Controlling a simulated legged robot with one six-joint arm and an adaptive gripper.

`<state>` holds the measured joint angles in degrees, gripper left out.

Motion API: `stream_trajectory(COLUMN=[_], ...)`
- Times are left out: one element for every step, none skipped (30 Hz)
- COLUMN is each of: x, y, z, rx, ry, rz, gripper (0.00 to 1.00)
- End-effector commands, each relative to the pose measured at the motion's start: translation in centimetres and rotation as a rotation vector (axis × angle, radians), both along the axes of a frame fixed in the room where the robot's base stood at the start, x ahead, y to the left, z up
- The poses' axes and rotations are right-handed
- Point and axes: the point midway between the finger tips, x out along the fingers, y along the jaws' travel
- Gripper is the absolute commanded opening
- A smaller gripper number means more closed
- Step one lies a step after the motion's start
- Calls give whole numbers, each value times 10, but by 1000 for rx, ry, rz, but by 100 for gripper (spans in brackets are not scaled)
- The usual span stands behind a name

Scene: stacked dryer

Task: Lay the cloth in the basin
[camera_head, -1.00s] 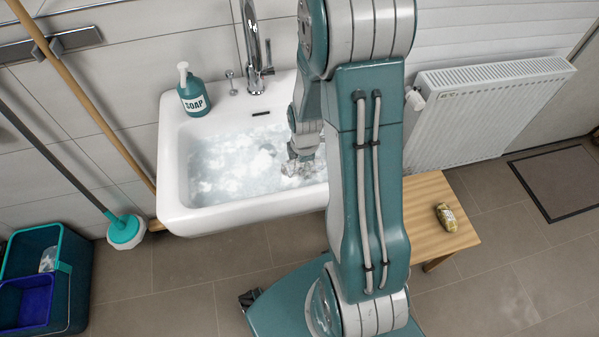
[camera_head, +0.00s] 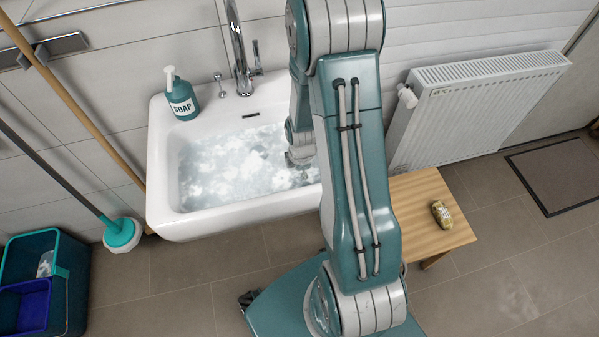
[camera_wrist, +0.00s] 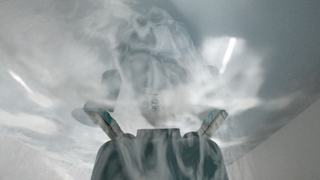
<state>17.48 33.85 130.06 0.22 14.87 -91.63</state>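The white basin (camera_head: 230,222) hangs on the wall and holds foamy water. My arm reaches down into its right part, and my gripper's end is hidden by the water and foam in the head view. In the wrist view, my gripper (camera_wrist: 158,122) has its two fingers spread apart, seen through cloudy, streaked water. A blurred grey shape lies beyond and between the fingers; I cannot tell whether it is cloth or a reflection. I cannot clearly make out the cloth in either view.
A soap bottle (camera_head: 182,97) and the tap (camera_head: 240,60) stand at the basin's back. A wooden stool (camera_head: 412,195) carries a small yellowish item (camera_head: 441,214).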

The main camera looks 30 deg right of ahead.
Motion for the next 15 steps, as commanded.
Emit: stream_trajectory(x=[0, 0, 0, 0, 0, 0, 0, 0, 1, 1, 1, 1, 1, 0, 0], y=[1, 1, 1, 2, 2, 2, 2, 2, 2, 1, 1, 1, 1, 1, 1], z=[0, 0, 0, 0, 0, 1, 2, 4, 7, 10, 14, 20, 25, 30, 37], rx=[-1, -1, -1, -1, -2, -2, -3, -3, -3, -2, -2, -2, -3, -3, -3], ry=[0, 0, 0, -1, 0, 0, -1, -1, -3, -4, -4, -5, -5, -5, -5], rz=[2, 2, 2, 2, 2, 2, 2, 2, 2, 2, 2, 2, 2, 2, 2], gripper=[100, 100, 100, 100, 100, 100, 100, 100, 100, 100, 100, 100, 100, 100, 100])
